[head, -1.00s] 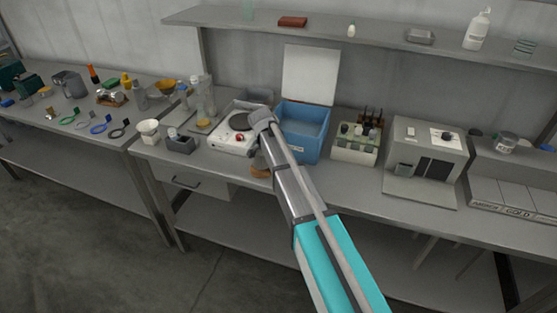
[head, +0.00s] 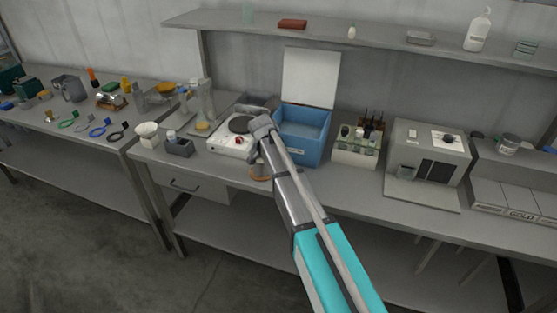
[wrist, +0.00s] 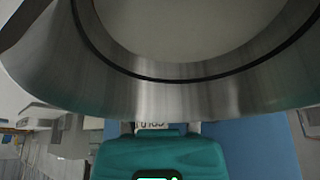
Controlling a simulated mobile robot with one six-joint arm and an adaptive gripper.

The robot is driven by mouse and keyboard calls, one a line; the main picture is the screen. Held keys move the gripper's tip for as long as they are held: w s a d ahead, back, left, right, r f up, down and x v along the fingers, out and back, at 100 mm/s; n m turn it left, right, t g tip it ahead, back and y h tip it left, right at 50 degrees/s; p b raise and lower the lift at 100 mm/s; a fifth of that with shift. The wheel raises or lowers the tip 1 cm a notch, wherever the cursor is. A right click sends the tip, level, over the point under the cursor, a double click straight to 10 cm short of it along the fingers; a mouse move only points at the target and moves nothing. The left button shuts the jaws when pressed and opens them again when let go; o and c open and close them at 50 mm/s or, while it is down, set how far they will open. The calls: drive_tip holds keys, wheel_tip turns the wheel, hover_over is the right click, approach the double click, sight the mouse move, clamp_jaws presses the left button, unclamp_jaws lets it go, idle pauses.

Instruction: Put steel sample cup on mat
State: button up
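My gripper (head: 261,126) is at the end of my arm, in front of the hot plate and left of the blue bin; its fingers are hidden in the head view. In the wrist view a large, curved brushed-steel surface with a dark seam fills the top, very close to the camera. I cannot tell if it is the steel sample cup or part of my arm. A small grey metal cup-like thing (head: 508,143) stands at the far right of the bench; I cannot tell if it is the sample cup. A brown thing (head: 259,172), partly hidden by my arm, lies near the bench's front edge; I cannot tell if it is the mat.
A white hot plate (head: 226,148) stands beside the open blue bin (head: 303,150). A rack of bottles (head: 355,155) and a grey instrument (head: 426,155) stand to the right. A dark grey holder (head: 179,149) and white cup (head: 147,134) stand left. A shelf (head: 370,45) runs above.

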drive_tip(key=shift+r, duration=0.1)
idle(0.3)
drive_tip(key=p+v, duration=0.4)
drive_tip(key=shift+d+r, duration=0.1)
drive_tip(key=p+v, duration=0.7)
drive_tip(key=v, duration=0.1)
idle(0.5)
drive_tip(key=shift+d, duration=0.1)
idle(0.6)
drive_tip(key=s+d+n+g+y, duration=0.1)
drive_tip(key=s+d+n+y, duration=0.1)
drive_tip(key=s+d+n, duration=0.3)
drive_tip(key=s+d+f+n+g+y, duration=0.1)
drive_tip(key=s+d+n, duration=0.4)
drive_tip(key=s+d, duration=0.9)
drive_tip(key=s, duration=0.7)
drive_tip(key=shift+d+f+n+g+y, duration=0.25)
drive_tip(key=shift+d+n+g+y, duration=0.05)
drive_tip(key=shift+n+g+y, duration=0.1)
